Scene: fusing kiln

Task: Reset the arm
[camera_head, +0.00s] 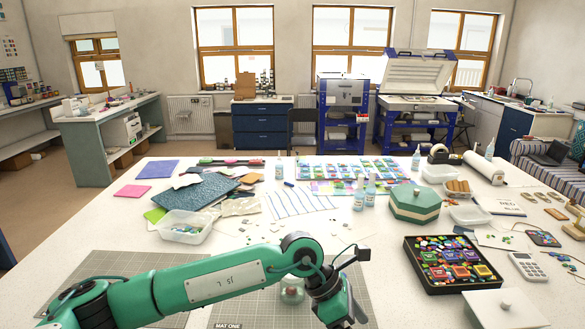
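My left arm, green with dark joints, reaches in from the lower left across the front of the white worktable (385,235). Its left gripper (345,310) hangs at the bottom of the view, right of centre, above a grey cutting mat (235,312). Its fingertips are hidden or cut off by the frame edge, so I cannot tell its opening or whether it holds anything. My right arm and gripper are out of view.
A small glass jar (291,291) is partly hidden behind my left arm. A black tray (408,264) of coloured pieces, a green octagonal box (414,203), bottles (359,194) and a clear tub (185,227) stand on the table. Kilns (418,75) stand at the back.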

